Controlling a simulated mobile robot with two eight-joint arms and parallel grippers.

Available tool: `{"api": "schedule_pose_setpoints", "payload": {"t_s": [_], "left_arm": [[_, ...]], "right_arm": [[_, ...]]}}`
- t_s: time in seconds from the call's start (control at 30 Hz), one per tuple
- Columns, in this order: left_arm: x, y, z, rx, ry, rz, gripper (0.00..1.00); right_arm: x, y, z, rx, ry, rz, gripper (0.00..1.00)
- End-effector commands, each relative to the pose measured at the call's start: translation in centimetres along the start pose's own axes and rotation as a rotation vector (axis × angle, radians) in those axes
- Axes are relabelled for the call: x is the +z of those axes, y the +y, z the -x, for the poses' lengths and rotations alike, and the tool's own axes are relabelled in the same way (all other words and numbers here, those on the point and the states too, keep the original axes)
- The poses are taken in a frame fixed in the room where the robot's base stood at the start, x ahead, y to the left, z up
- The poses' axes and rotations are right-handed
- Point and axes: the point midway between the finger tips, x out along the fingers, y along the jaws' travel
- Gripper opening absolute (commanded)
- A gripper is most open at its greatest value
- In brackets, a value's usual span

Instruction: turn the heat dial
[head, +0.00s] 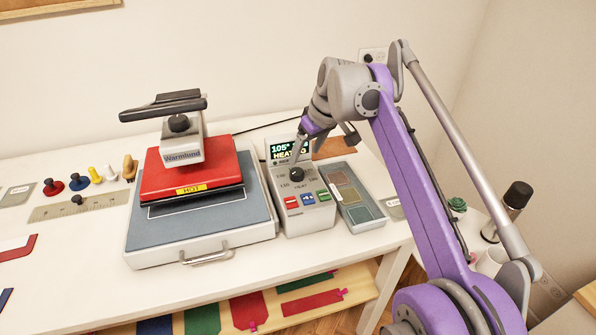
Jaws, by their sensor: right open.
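The heat dial (296,174) is a dark round knob on the front of the grey control box (305,216). The box's screen (281,151) reads "105°" and "HEATING", partly covered by my gripper. Red, blue and green buttons sit below the dial. The heat press (195,170), with a red upper plate marked "HOT", stands just left of the box. My right gripper (298,160) is open and points down at the dial, with a fingertip close to it. I cannot tell whether it touches. My left gripper is not in view.
A grey tray with coloured swatches (350,195) lies right of the box. Coloured stamps (79,181) and a ruler (75,206) lie left of the press. A dark bottle (515,198) and a white mug (491,261) stand at the right, near my right arm.

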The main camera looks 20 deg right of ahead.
Motion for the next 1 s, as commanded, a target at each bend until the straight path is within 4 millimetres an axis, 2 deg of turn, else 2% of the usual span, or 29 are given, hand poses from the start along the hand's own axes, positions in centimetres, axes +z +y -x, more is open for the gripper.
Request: {"api": "schedule_pose_setpoints", "payload": {"t_s": [0.03,0.2,0.4,0.57,0.83,0.87,1.0], "left_arm": [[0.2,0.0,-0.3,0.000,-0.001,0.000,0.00],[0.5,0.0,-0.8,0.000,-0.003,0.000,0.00],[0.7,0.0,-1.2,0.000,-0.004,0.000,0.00],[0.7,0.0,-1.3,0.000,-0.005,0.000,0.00],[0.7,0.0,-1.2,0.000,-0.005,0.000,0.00],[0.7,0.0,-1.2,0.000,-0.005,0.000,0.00],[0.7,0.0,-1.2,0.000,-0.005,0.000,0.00]], "right_arm": [[0.1,0.0,-1.2,-0.001,0.000,0.001,0.77],[0.0,-0.1,-4.6,-0.001,0.000,0.000,0.77],[0.1,0.0,-7.4,0.001,0.000,0.000,0.77],[0.1,0.0,-8.3,0.001,0.000,-0.001,0.77],[0.0,0.0,-8.4,0.001,0.000,-0.001,0.77],[0.0,0.0,-8.4,0.001,0.000,-0.001,0.73],[0.1,0.0,-8.4,0.001,0.000,-0.001,0.48]]}}
